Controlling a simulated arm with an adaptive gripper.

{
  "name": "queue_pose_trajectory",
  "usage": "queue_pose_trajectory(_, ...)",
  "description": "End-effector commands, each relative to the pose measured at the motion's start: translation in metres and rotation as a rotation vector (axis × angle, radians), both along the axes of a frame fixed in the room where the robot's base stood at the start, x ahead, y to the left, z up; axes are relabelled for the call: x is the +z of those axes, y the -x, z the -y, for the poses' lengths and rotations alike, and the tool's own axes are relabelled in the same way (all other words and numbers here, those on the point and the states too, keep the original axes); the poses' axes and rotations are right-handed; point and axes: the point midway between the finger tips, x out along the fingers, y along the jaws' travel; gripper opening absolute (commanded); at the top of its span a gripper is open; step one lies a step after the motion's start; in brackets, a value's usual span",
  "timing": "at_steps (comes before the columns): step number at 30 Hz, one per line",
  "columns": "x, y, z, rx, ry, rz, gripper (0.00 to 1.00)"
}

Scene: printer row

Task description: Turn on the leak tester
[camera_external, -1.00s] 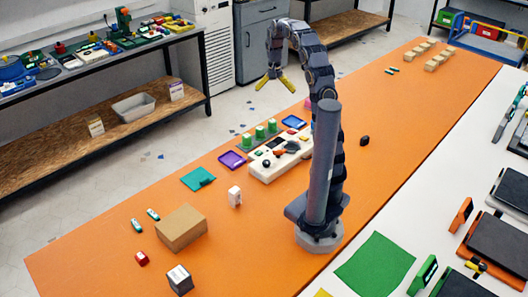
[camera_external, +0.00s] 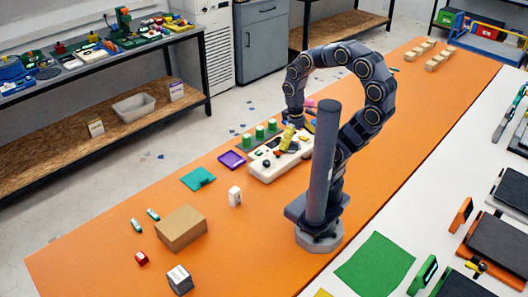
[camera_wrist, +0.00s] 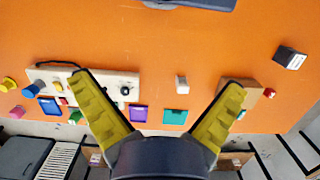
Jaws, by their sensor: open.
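A cream control box (camera_external: 263,174), which looks like the leak tester, lies on the orange table left of my arm's base. It has a black round knob, a lever-like part and small coloured buttons; its switch is too small to make out. In the wrist view the box (camera_wrist: 62,96) lies at the left, partly behind a yellow finger, with a black knob at its right end. My gripper (camera_external: 288,138) is over the far part of the box in the external view and hides some of it. In the wrist view my gripper (camera_wrist: 158,82) is open and empty, with bare table between the fingertips.
Green cylinders (camera_external: 260,132) stand on a strip behind the box. A purple tray (camera_external: 231,159), a teal tray (camera_external: 198,179), a white block (camera_external: 234,196) and a cardboard box (camera_external: 181,229) lie to its left. The table's near middle is clear.

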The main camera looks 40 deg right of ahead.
Motion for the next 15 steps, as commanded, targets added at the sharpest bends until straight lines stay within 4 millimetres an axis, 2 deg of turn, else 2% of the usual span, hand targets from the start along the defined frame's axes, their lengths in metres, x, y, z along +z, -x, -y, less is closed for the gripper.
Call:
queue_pose_trajectory(2,0.0,0.0,0.0,-0.002,0.0,0.0,1.0)
queue_pose_trajectory(5,0.0,-0.001,0.0,-0.001,0.0,-0.001,0.62)
queue_pose_trajectory(6,0.001,-0.004,0.001,0.003,0.0,-0.002,0.45)
queue_pose_trajectory(8,0.003,-0.01,0.003,0.013,-0.001,-0.003,0.19)
queue_pose_trajectory(9,0.006,-0.016,0.005,0.026,-0.001,-0.003,0.02)
queue_pose_trajectory(11,0.01,-0.029,0.01,0.051,-0.002,-0.001,0.0)
queue_pose_trajectory(15,0.021,-0.069,0.027,0.144,-0.005,-0.009,0.0)
